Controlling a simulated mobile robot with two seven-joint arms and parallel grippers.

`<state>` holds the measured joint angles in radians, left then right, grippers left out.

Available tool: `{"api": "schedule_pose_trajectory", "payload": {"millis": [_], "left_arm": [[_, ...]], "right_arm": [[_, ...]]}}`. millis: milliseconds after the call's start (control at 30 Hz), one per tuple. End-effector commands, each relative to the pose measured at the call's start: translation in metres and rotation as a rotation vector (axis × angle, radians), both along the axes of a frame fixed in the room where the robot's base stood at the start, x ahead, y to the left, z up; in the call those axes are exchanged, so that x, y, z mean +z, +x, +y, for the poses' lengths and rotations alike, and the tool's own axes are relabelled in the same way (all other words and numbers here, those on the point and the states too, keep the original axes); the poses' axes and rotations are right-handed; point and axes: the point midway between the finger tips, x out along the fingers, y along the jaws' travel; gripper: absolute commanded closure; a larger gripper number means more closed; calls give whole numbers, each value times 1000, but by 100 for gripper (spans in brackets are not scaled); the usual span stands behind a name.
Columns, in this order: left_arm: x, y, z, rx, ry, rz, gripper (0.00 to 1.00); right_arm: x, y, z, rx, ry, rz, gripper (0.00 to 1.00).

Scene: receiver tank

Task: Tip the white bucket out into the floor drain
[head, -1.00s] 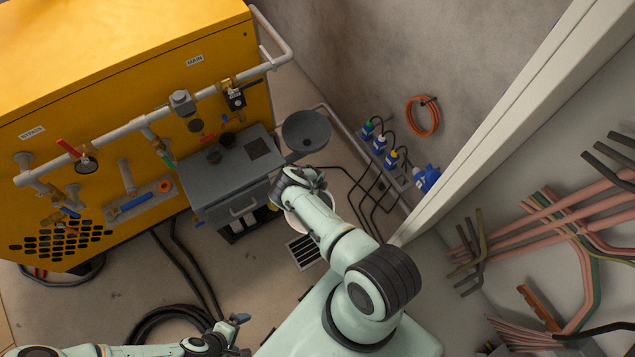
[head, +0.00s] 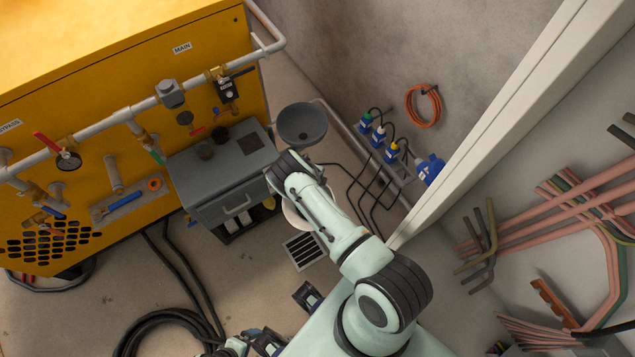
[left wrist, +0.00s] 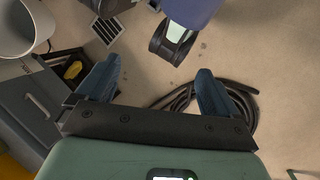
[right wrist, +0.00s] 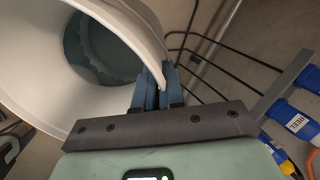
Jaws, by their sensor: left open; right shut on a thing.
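The white bucket (head: 291,214) is mostly hidden behind my right arm in the head view, just above and left of the floor drain (head: 304,251). In the right wrist view, my right gripper (right wrist: 158,88) is shut on the rim of the bucket (right wrist: 35,70); a grey-green patch shows inside it. The bucket (left wrist: 22,28) is also at upper left in the left wrist view, near the drain grate (left wrist: 108,28). My left gripper (left wrist: 156,88) is open and empty above the floor. It is partly cut off at the bottom of the head view.
A grey box unit (head: 222,175) with a drawer handle and a dark funnel dish (head: 302,124) stand behind the bucket. Black cables (head: 370,190) run at right. A coiled black hose (head: 165,325) lies at lower left. A yellow cabinet (head: 110,110) is at left.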

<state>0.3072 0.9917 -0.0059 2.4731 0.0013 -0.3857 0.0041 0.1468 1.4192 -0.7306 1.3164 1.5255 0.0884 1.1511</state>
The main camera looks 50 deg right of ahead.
Motion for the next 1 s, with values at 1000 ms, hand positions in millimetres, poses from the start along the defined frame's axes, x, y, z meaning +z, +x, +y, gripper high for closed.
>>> {"api": "schedule_pose_trajectory", "payload": {"millis": [1000], "left_arm": [[-69, 8, 6, 23, 23, -61, 5]], "right_arm": [[18, 6, 6, 8, -62, -18, 100]]}}
